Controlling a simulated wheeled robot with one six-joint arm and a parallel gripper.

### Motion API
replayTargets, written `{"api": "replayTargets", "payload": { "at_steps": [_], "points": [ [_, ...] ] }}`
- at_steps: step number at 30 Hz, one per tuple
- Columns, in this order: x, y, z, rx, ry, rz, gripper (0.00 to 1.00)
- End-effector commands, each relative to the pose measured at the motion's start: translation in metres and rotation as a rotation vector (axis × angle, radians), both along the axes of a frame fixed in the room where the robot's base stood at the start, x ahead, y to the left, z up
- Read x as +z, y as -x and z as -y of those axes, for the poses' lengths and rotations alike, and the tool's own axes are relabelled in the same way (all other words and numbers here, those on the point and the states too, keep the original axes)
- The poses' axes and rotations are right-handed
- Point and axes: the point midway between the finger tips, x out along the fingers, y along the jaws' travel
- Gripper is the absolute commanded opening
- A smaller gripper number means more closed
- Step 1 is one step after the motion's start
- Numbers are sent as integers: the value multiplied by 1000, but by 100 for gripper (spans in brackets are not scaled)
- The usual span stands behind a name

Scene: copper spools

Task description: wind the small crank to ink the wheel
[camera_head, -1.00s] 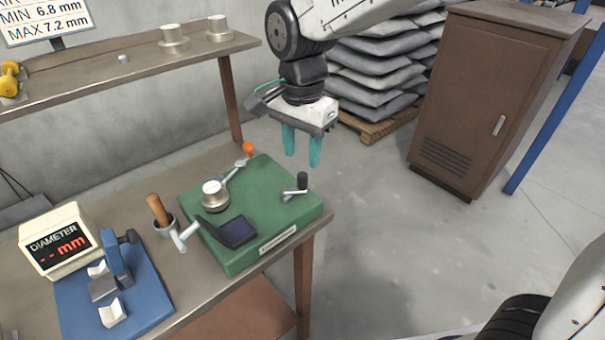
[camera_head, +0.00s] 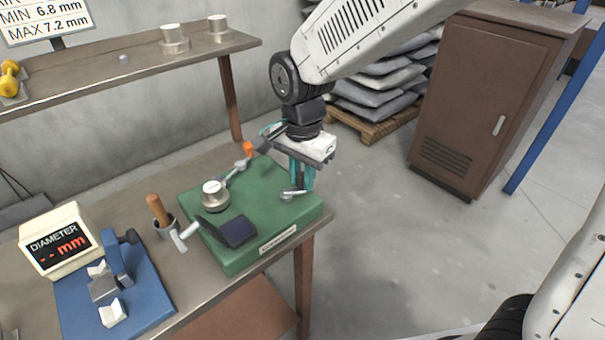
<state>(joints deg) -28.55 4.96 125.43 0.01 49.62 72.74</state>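A green block (camera_head: 264,205) sits on the workbench. The small crank (camera_head: 293,194) is on its right end, a short metal arm with an upright dark knob. My gripper (camera_head: 301,184) points down at the crank, its teal fingers at the knob and mostly hiding it. I cannot tell whether they are closed on the knob or only around it. A round metal piece with a pale top (camera_head: 214,194), possibly the wheel, sits at the block's left. A dark flat pad (camera_head: 236,231) with a pale-handled lever (camera_head: 186,235) is at the front.
An orange-tipped metal lever (camera_head: 241,163) is at the block's back edge, close to my wrist. A cup with a wooden handle (camera_head: 159,212) and a diameter gauge (camera_head: 58,240) stand left. A shelf (camera_head: 130,68) runs behind.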

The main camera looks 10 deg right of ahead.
Motion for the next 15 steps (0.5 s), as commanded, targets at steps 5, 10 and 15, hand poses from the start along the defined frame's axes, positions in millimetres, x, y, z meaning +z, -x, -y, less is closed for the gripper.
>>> {"api": "replayTargets", "payload": {
  "at_steps": [5,10,15],
  "points": [
    [0,0,0,8,0,0,0],
    [0,-2,0,54,0,0,0],
    [0,-6,-1,153,0,1,0]
  ]
}}
